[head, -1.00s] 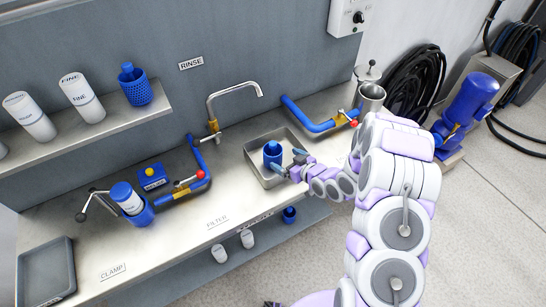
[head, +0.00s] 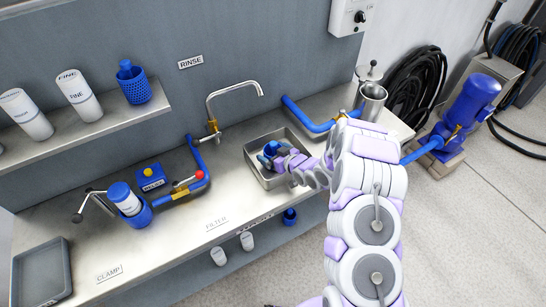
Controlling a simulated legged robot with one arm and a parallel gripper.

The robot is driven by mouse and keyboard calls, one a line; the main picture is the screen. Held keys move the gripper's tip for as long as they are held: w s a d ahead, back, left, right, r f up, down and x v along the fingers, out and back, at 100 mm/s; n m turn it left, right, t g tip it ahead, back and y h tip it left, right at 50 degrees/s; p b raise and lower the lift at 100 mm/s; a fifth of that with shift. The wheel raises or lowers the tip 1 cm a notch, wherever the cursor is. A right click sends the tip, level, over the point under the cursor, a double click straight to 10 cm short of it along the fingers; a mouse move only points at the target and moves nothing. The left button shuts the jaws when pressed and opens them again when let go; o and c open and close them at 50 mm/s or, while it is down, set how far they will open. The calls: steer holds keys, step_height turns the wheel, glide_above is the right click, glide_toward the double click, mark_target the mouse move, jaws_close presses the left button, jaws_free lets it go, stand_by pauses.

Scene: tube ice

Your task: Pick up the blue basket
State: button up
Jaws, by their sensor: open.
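A blue basket-like piece (head: 271,147) stands in the grey sink tray (head: 258,172), mostly hidden by my gripper. My gripper (head: 267,158) is at it, over the tray, with its jaws open around or just beside the piece; I cannot tell if they touch it. A second blue basket (head: 136,89), with a perforated wall and a knob on top, stands upright on the wall shelf at the left, away from my gripper.
A tap (head: 215,110) rises behind the tray. A blue pipe (head: 305,118) runs to its right, near a metal canister (head: 371,100). A blue canister clamp (head: 130,203) stands left. The counter front (head: 205,230) is fairly clear.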

steer(key=shift+r, duration=0.1)
steer(key=c, duration=1)
